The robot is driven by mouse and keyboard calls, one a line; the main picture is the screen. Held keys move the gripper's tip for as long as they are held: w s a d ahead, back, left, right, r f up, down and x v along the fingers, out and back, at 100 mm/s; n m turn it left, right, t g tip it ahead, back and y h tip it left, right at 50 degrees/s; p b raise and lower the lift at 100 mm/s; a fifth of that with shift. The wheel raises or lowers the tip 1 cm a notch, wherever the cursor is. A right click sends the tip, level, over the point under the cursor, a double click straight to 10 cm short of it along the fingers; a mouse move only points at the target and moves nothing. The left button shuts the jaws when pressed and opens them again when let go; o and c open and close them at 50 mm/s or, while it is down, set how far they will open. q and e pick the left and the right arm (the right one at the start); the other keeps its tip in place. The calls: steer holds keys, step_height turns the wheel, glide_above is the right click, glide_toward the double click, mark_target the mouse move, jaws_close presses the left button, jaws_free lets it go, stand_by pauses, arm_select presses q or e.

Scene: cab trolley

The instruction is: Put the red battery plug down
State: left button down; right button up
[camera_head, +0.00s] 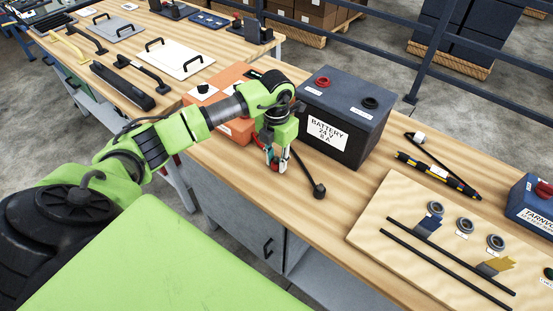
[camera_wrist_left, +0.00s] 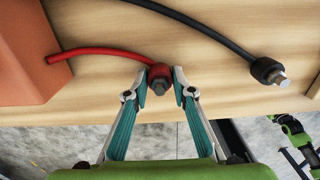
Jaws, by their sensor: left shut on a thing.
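The red battery plug (camera_wrist_left: 160,75) is on the end of a red cable (camera_wrist_left: 105,50) that comes from an orange box (camera_wrist_left: 25,50). My left gripper (camera_wrist_left: 163,85) is shut on the plug, one fingertip on each side, near the front edge of the wooden bench. In the head view my left gripper (camera_head: 275,163) is in front of the dark battery (camera_head: 342,110) and beside the orange box (camera_head: 232,129). The plug is mostly hidden there. I cannot tell whether it touches the bench top.
A black plug (camera_wrist_left: 267,70) on a black cable lies to the right; it also shows in the head view (camera_head: 319,191). A light wooden board (camera_head: 365,235) with rods and rings lies further right. A yellow-striped tool (camera_head: 437,173) lies behind it.

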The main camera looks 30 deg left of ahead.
mark_target(276, 158)
arm_select(q)
steer(key=shift+f, duration=0.15)
steer(key=c, duration=1.7)
jaws_free()
arm_select(e)
steer(key=shift+a+f, duration=0.15)
steer(key=shift+a, duration=0.05)
arm_select(q)
steer(key=shift+r, duration=0.4)
step_height(276, 158, up, 11)
steer(key=shift+f+b, duration=0.15)
steer(key=shift+b, duration=1.05)
steer(key=shift+r, duration=0.45)
arm_select(e)
step_height(276, 158, down, 2)
steer(key=shift+d+f, duration=0.1)
